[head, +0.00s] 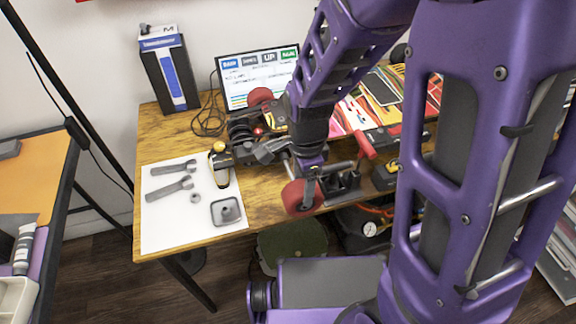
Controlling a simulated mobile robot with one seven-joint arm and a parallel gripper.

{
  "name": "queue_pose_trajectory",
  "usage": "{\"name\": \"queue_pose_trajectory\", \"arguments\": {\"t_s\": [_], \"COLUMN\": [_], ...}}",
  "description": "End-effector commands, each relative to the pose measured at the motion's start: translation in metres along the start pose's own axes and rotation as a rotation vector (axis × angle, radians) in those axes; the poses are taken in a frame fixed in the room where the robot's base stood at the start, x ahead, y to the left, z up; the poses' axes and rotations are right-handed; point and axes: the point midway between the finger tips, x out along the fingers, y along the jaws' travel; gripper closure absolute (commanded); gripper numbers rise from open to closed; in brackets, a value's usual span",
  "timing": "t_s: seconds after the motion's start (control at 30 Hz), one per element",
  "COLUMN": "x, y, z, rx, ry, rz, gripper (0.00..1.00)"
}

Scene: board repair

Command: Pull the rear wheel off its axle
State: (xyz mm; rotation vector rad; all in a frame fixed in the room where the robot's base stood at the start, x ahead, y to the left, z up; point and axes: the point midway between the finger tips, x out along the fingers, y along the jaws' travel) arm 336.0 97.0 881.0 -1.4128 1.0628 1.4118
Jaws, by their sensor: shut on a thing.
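A red wheel (296,199) is at the front edge of the wooden table, below my wrist. My gripper (310,189) points down over it, one grey finger in front of the wheel's right side. The gripper is shut on this wheel. A dark metal truck or stand (341,183) is just right of the wheel. I cannot tell whether the wheel still sits around an axle, because my gripper hides its inner side. Another red wheel (259,96) is farther back, in front of the laptop.
A white sheet (160,228) at the table's left holds two grey wrenches (170,188), a small ring, a square grey part (226,211) and a yellow-topped tool (220,165). A laptop (258,73) and dark box (170,70) stand behind. A colourful board (345,120) lies right.

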Motion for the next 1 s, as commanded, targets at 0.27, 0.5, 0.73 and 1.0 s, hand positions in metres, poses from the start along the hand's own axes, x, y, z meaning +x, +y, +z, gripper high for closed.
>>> {"name": "queue_pose_trajectory", "arguments": {"t_s": [0.27, 0.5, 0.73, 1.0], "x": [-0.021, -0.035, -0.048, -0.048], "y": [0.015, 0.028, 0.038, 0.041], "z": [0.0, 0.0, 0.0, 0.0], "rx": [-0.001, -0.001, 0.0, 0.0], "ry": [0.0, 0.0, 0.0, 0.0], "rz": [0.0, 0.0, -0.001, 0.0], "gripper": [0.93, 0.93, 0.93, 0.93]}}
